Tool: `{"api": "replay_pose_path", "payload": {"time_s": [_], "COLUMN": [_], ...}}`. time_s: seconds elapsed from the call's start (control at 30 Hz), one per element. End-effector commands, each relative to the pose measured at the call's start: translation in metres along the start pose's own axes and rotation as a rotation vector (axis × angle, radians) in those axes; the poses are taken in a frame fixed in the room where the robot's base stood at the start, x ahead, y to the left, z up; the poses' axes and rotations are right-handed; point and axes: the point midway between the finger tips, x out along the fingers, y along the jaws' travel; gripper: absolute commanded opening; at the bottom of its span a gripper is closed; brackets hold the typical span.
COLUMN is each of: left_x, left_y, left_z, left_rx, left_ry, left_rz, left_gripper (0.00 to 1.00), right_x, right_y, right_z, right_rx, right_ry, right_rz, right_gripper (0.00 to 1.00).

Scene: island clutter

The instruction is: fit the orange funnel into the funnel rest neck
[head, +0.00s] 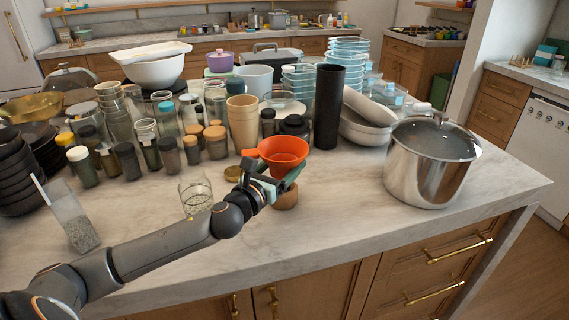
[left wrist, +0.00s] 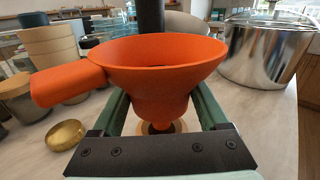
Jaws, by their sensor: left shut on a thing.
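The orange funnel (head: 284,152) is held upright by my left gripper (head: 277,184) over the island's front part. In the left wrist view the funnel (left wrist: 160,62) sits between the two green fingers, with its handle pointing left. The fingers are shut on its lower body. A round wooden piece (head: 286,200), which looks like the funnel rest, stands on the counter right below the gripper. Its rim shows in the left wrist view (left wrist: 180,126) under the funnel's spout. The spout's tip is hidden, so I cannot tell whether it is inside the neck. My right gripper is not in view.
A steel pot (head: 428,165) stands to the right, and a black cylinder (head: 328,108) behind. A glass (head: 195,192) and a small brass dish (head: 232,173) are at the left. Jars and cups crowd the back left. The counter's front right is clear.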

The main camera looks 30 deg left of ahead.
Motion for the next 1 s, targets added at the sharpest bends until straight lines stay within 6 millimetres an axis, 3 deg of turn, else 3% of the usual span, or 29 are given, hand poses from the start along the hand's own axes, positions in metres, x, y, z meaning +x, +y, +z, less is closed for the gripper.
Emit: {"api": "replay_pose_path", "payload": {"time_s": [1.0], "left_x": [0.0001], "left_y": [0.0001], "left_z": [0.0014], "left_rx": [0.001], "left_ry": [-0.001], "left_rz": [0.000], "left_gripper": [0.12], "right_x": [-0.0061], "right_y": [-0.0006], "right_z": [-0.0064], "right_rx": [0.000], "right_ry": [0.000], "right_rz": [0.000], "right_gripper": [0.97]}}
